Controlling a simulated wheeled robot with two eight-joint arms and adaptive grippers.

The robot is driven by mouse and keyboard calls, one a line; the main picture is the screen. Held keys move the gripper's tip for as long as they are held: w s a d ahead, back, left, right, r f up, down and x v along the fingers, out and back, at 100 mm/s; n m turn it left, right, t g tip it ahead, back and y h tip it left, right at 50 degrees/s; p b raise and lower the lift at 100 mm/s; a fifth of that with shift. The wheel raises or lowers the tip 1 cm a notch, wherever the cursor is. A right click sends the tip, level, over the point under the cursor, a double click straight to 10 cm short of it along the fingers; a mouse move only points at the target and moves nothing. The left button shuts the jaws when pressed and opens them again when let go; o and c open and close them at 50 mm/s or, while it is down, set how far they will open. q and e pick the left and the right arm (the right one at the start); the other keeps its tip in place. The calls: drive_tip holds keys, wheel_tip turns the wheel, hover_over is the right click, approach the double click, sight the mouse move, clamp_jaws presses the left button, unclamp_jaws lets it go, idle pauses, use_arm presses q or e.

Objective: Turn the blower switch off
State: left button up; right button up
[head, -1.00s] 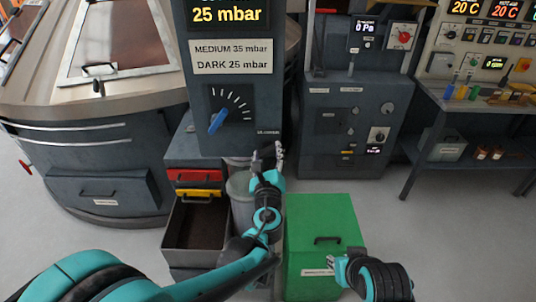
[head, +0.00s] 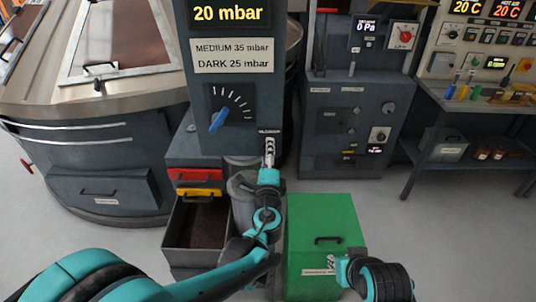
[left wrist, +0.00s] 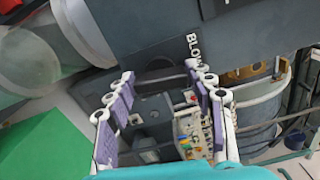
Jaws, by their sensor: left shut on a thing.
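The blower label (head: 269,132) is at the lower right corner of the grey column (head: 228,90); part of it reads "BLO" in the left wrist view (left wrist: 194,46). My left gripper (head: 269,150) is up against the column's lower edge, right below this label. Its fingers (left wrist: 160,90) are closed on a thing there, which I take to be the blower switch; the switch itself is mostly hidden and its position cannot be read. My right gripper (head: 331,262) is low, in front of the green box, far from the switch; its jaw gap is too small to judge.
The column carries a blue knob (head: 217,121) and a display (head: 230,13) reading 20 mbar. The green box (head: 322,215) stands below right. An open drawer (head: 197,240) with brown contents is below left. Grey floor (head: 440,220) is free at the right.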

use_arm(q)
drive_tip(key=shift+f+n, duration=0.1)
drive_tip(key=shift+n, duration=0.8)
drive_tip(key=o, duration=1.2)
drive_tip(key=shift+c, duration=0.2)
drive_tip(key=shift+s, duration=0.15)
drive_tip(key=s, duration=1.1)
drive_tip(key=shift+s, duration=0.4)
